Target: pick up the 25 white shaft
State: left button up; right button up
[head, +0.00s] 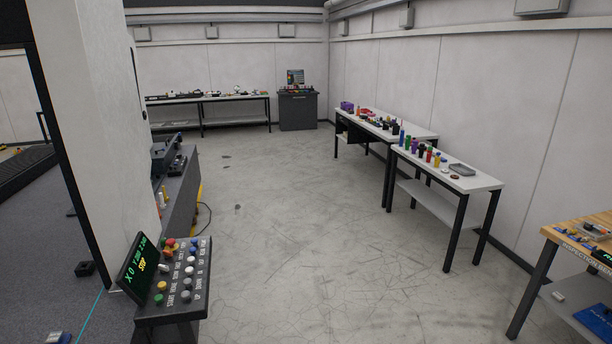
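Several small coloured upright cylinders, among them a blue one (402,139) and a red one (429,155), stand on a white-topped table (486,183) at the right in the head view. They are far off and small, and I cannot tell a white shaft marked 25 among them. Neither of my grippers is in view.
A grey tray (462,169) lies on that table. Behind it is a longer table (418,132) with assorted items. A wooden inspection bench (570,232) is at the right edge. A control panel (178,277) stands at the front left. The concrete floor (290,230) between is clear.

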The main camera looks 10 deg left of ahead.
aim_at(163, 207)
jog(key=i+j+u, duration=0.1)
jog(key=i+u, duration=0.15)
jog(key=i, duration=0.5)
jog(key=i+u, duration=0.25)
jog(key=i, duration=0.55)
